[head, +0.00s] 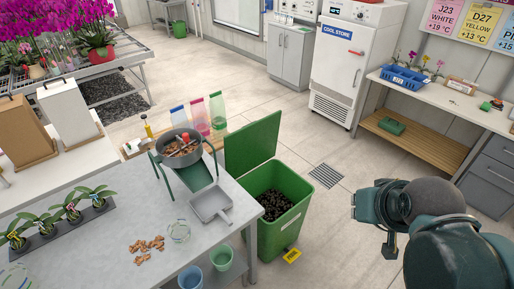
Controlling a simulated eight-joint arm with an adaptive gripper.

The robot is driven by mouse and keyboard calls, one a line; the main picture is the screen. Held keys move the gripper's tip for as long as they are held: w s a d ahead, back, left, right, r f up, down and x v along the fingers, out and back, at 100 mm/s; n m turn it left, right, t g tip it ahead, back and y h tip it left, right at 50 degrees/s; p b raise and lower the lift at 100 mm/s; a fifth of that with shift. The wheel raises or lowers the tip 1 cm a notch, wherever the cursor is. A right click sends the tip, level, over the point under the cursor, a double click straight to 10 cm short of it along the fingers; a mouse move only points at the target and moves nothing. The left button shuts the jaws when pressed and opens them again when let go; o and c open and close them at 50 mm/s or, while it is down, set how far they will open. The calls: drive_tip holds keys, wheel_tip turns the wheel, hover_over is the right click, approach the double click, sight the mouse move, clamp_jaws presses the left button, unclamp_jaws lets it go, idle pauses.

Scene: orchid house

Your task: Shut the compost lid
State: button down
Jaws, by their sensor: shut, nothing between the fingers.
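The compost bin (283,212) is a green box on the floor, right of the metal bench, with dark compost inside. Its green lid (252,143) stands open, raised along the bin's far left side. My gripper (367,207) is at the lower right, dark green, shut and empty. It is to the right of the bin and apart from both bin and lid. The lid's hinge is not clearly visible.
Floor around the drain grate (326,176) is clear. A white bench (440,100) stands at right.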

drive_tip(key=w+a+r+n+y, duration=0.1)
drive_tip(key=w+a+r, duration=0.3)
drive_tip(key=w, duration=0.9)
drive_tip(key=w+a+r+n+y, duration=0.15)
drive_tip(key=w+a, duration=0.35)
drive_tip(key=w, duration=0.9)
drive_tip(key=w+a+r+n, duration=0.2)
drive_tip(key=w+a+r, duration=0.25)
drive_tip(key=w, duration=0.85)
drive_tip(key=w+a+f+n, duration=0.1)
drive_tip(key=w+a+f, duration=0.25)
drive_tip(key=w, duration=0.25)
drive_tip(key=w+a+f+g+y, duration=0.1)
drive_tip(key=w+a+f, duration=0.25)
drive_tip(key=w, duration=0.25)
drive_tip(key=w+a+f+n, duration=0.1)
drive_tip(key=w+a+f, duration=0.1)
drive_tip(key=w+a, duration=0.35)
drive_tip(key=w+a+f+n, duration=0.1)
drive_tip(key=w+a+f, duration=0.4)
drive_tip(key=w+f, duration=0.2)
drive_tip(key=w+a+f+n+g+y, duration=0.1)
drive_tip(key=w+a+f, duration=0.4)
drive_tip(key=w+f, duration=0.3)
drive_tip(key=shift+x, duration=0.85)
drive_tip(key=shift+s+f+y, duration=0.1)
drive_tip(key=shift+y, duration=0.15)
